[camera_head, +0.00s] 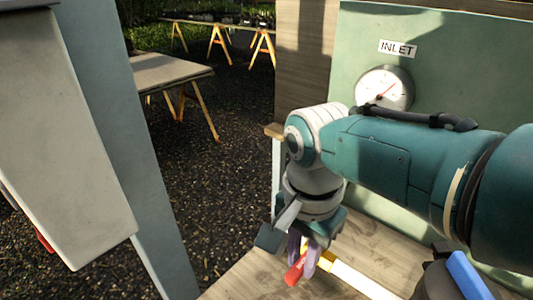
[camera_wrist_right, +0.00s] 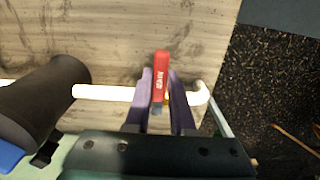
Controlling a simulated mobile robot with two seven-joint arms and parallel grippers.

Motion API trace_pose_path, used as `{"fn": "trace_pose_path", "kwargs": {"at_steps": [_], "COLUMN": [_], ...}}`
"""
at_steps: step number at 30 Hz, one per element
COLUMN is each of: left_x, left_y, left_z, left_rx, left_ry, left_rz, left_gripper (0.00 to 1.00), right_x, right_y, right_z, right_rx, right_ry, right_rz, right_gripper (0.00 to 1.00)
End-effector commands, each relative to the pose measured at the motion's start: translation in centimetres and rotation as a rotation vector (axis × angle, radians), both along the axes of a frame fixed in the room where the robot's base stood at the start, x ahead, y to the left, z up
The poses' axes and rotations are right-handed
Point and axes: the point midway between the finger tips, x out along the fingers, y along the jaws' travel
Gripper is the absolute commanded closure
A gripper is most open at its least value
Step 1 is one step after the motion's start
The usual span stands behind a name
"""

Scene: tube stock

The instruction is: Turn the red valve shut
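The red valve handle (camera_head: 295,271) is at the bottom of the head view, beside a yellow fitting (camera_head: 327,260) on a white pipe (camera_head: 358,279). In the right wrist view the red handle (camera_wrist_right: 160,75) points up the picture, across the white pipe (camera_wrist_right: 105,93). My right gripper (camera_head: 302,248) reaches down to it. Its two purple fingers (camera_wrist_right: 160,88) stand on both sides of the handle, close against it, and look shut on it. The fingers hide part of the valve body. My left gripper is not in view.
A gauge (camera_head: 385,89) under an INLET sign (camera_head: 398,47) is on the green panel (camera_head: 445,85) behind my right arm. A dark rounded object (camera_wrist_right: 45,95) with a blue part is near the pipe. A table (camera_head: 165,71) stands beyond dark gravel (camera_head: 215,175).

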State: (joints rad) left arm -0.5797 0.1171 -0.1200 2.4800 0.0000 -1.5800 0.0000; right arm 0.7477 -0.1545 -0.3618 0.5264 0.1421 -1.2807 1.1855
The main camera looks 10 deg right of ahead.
Motion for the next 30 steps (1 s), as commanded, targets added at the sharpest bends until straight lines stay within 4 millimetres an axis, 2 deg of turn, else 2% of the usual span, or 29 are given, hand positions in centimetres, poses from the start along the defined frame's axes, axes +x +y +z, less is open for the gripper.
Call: {"fn": "trace_pose_path", "kwargs": {"at_steps": [1, 8, 17, 20, 26, 30], "left_x": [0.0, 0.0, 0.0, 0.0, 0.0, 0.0], "left_y": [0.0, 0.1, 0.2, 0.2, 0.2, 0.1], "left_z": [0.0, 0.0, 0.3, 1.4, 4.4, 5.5], "left_rx": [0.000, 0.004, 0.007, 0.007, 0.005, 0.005], "left_ry": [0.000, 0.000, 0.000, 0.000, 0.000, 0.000], "left_rz": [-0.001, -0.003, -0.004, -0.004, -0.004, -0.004], "left_gripper": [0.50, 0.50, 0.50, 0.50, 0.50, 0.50], "right_x": [0.1, 0.1, 0.0, 0.1, 0.1, 0.1], "right_y": [-0.1, 0.0, 0.0, 0.0, 0.0, 0.0], "right_z": [0.0, 0.0, 0.3, 1.6, 5.9, 8.3], "right_rx": [0.000, 0.000, 0.000, 0.001, 0.001, 0.001], "right_ry": [-0.004, -0.003, -0.001, -0.002, -0.004, -0.004], "right_rz": [-0.002, -0.001, 0.000, 0.000, 0.000, -0.001], "right_gripper": [0.75, 0.49, 0.47, 0.47, 0.47, 0.47]}}
